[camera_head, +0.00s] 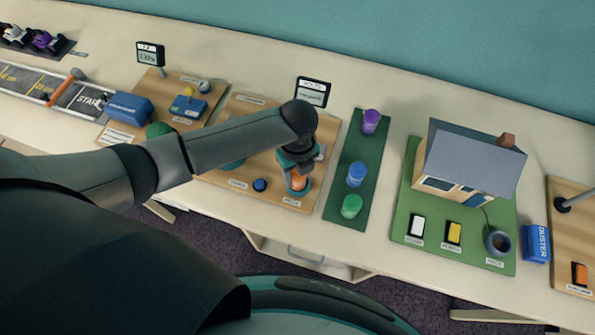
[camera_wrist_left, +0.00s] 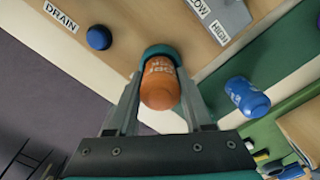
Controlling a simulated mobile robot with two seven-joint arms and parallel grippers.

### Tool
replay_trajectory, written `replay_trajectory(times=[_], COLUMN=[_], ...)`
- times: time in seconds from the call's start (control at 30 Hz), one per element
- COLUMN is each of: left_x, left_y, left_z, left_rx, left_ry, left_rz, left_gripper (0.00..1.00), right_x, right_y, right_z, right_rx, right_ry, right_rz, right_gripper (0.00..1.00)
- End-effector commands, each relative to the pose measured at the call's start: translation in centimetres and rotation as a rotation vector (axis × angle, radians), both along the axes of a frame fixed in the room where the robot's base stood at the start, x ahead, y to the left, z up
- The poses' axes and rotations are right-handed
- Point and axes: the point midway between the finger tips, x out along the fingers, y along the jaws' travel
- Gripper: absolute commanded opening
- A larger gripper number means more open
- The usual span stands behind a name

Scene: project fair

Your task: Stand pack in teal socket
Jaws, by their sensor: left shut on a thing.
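The orange pack (camera_head: 299,183) is a short cylinder with white print, held in my left gripper (camera_head: 298,178) over the front right of the wooden board. In the left wrist view the orange pack (camera_wrist_left: 160,92) sits between the two fingers of my left gripper (camera_wrist_left: 159,76), which is shut on it. The teal socket (camera_wrist_left: 158,51) shows as a ring at the pack's far end. The pack's end is at or inside the ring; how deep it sits is hidden. My right gripper is in neither view.
A green strip (camera_head: 345,185) beside the board carries purple, blue (camera_head: 356,174) and green (camera_head: 351,206) cylinders. A blue button (camera_head: 260,185) lies left of the pack. A model house (camera_head: 468,165) stands farther right, near a blue duster (camera_head: 537,243). A display (camera_head: 312,92) stands behind.

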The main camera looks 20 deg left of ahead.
Motion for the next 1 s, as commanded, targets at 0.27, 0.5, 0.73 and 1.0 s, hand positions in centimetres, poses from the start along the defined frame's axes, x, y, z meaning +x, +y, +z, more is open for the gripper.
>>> replay_trajectory(times=[0.27, 0.5, 0.73, 1.0], left_x=[0.08, 0.09, 0.09, 0.09], left_y=[-0.02, -0.03, -0.03, -0.02], left_z=[0.09, 0.03, 0.04, 0.13], left_rx=[0.000, -0.001, -0.001, -0.001], left_ry=[0.000, -0.001, -0.001, -0.001], left_rz=[-0.001, -0.001, -0.001, 0.000], left_gripper=[0.00, 0.00, 0.00, 0.00], right_x=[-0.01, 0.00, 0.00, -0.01], right_y=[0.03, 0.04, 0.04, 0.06], right_z=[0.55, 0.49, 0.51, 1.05], right_rx=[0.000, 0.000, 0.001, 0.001], right_ry=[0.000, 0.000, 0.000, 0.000], right_rz=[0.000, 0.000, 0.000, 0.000], right_gripper=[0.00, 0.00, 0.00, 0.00])
